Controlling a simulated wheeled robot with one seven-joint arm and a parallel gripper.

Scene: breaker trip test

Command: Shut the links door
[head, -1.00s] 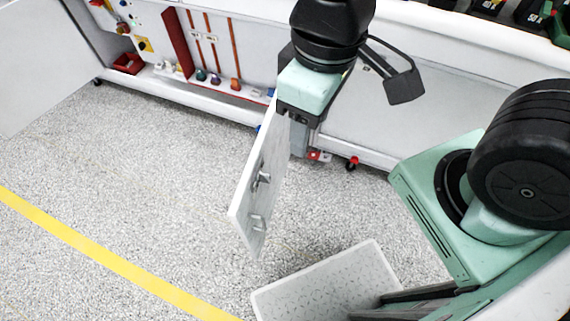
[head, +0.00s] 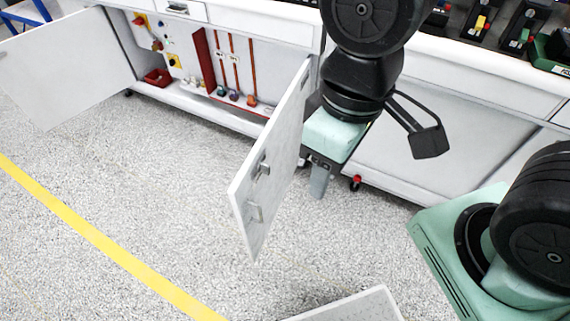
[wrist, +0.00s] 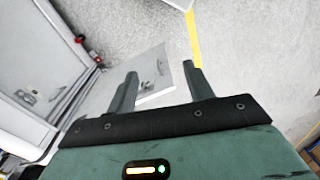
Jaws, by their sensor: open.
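A white door (head: 272,165) with two grey fittings, a handle and a latch, stands wide open, jutting from the cabinet toward me, right of the bay with red-brown bars (head: 234,65). I take it for the links door; no label is readable. My gripper (head: 319,182) hangs low just right of the door, on its other side from the open bay. In the wrist view my gripper (wrist: 158,84) has its two fingers apart with nothing between them. The door's fittings side (wrist: 165,80) shows beyond the fingers. I cannot tell whether a finger touches it.
A second white door (head: 65,70) stands open at the far left. A red bin (head: 157,77) and several coloured knobs sit in the bay. A pale board or lid (head: 350,306) is at the bottom front. Speckled floor with a yellow line (head: 100,240) is clear left of the door.

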